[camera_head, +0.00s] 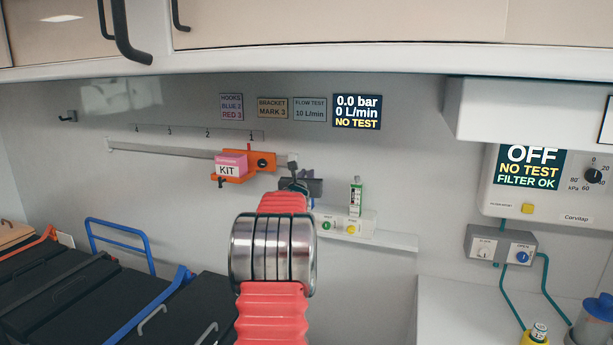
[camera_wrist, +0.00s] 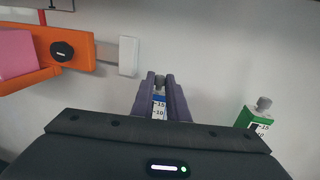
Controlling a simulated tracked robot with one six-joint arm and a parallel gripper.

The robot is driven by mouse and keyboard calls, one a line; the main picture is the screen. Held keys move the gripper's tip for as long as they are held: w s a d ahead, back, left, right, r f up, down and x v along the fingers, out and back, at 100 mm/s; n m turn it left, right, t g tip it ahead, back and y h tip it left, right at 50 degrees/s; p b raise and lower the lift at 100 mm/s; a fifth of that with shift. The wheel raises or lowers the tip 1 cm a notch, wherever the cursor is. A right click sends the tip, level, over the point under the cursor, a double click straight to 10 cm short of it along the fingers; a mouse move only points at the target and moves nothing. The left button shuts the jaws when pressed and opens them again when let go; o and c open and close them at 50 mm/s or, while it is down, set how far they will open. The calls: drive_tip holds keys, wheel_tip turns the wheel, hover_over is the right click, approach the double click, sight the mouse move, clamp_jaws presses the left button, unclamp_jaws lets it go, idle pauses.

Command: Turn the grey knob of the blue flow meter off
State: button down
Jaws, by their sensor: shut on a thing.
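The blue flow meter (camera_wrist: 159,108) shows between my fingers in the wrist view, with part of its scale visible. Its grey knob (camera_wrist: 159,80) is at the top, between the fingertips. My gripper (camera_wrist: 160,84) is shut on this knob, one dark finger on each side. In the head view my gripper (camera_head: 298,183) is at the wall, and my red arm hides most of the blue flow meter. The wall display (camera_head: 357,111) reads 0.0 bar, 0 L/min, NO TEST. The knob's exact turn angle cannot be told.
A green flow meter (camera_head: 355,196) stands just right of my gripper, above a outlet panel (camera_head: 343,222) with green and yellow buttons. An orange bracket (camera_head: 262,161) with a pink kit box (camera_head: 230,165) is on the rail at left. A stretcher (camera_head: 60,290) lies below left.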

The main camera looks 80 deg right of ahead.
drive_tip(key=shift+r, duration=0.1)
drive_tip(key=c, duration=1.7)
unclamp_jaws()
drive_tip(key=shift+s+a, duration=0.2)
drive_tip(key=shift+a, duration=2.1)
drive_tip(key=shift+s+a, duration=0.15)
drive_tip(key=shift+a, duration=2.15)
drive_tip(key=shift+s+a, duration=0.2)
drive_tip(key=shift+a, duration=2.1)
